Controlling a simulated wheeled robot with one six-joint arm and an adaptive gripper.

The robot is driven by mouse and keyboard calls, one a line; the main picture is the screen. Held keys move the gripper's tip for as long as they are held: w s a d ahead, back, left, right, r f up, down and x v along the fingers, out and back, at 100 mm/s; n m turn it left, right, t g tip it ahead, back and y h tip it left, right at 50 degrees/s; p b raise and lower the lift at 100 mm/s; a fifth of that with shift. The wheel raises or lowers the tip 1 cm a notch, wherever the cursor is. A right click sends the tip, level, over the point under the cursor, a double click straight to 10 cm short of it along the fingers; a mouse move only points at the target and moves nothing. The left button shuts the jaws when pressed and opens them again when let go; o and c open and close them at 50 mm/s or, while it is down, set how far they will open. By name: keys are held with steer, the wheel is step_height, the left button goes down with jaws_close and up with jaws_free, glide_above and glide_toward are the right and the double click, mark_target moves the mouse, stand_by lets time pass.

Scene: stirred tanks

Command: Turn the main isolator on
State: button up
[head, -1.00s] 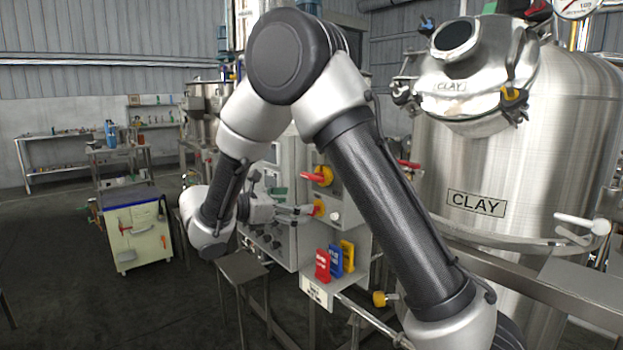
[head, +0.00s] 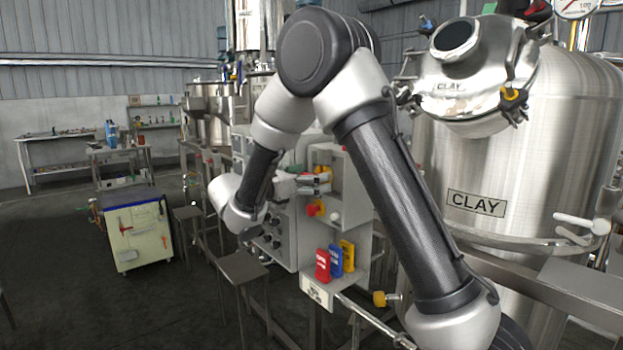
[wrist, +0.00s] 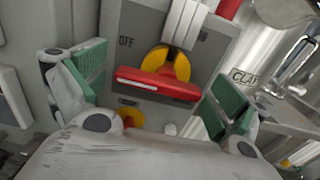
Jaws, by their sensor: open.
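The main isolator is a red bar handle (wrist: 157,84) on a yellow disc (wrist: 178,60), set on a grey panel box. In the wrist view the handle lies nearly level, and the word OFF shows to its upper left. My gripper (wrist: 160,82) is open, with one green-padded finger on each side of the handle. The fingers look apart from it. In the head view my gripper (head: 308,183) is at the panel and covers most of the isolator. A pale grey part at the top of the wrist view overlaps the disc's upper edge.
A smaller red and yellow knob (head: 315,208) sits below the isolator. Red (head: 322,266), blue (head: 335,262) and yellow (head: 348,256) tags stand on a ledge lower down. The large CLAY tank (head: 520,160) stands close on the right.

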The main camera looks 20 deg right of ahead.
steer(key=shift+c, duration=0.4)
steer(key=c, duration=0.9)
steer(key=shift+c, duration=0.2)
steer(key=shift+m, duration=0.4)
steer(key=m, duration=0.3)
steer(key=shift+r+m, duration=0.15)
steer(key=shift+m, duration=0.15)
steer(key=m, duration=0.4)
steer(key=shift+s+r+m, duration=0.1)
steer(key=shift+s+m, duration=0.05)
steer(key=shift+m, duration=0.15)
steer(key=m, duration=0.4)
steer(key=shift+s+m, duration=0.1)
steer(key=shift+m, duration=0.2)
steer(key=shift+s+d+m, duration=0.1)
steer(key=shift+s+m, duration=0.05)
steer(key=shift+m, duration=1.95)
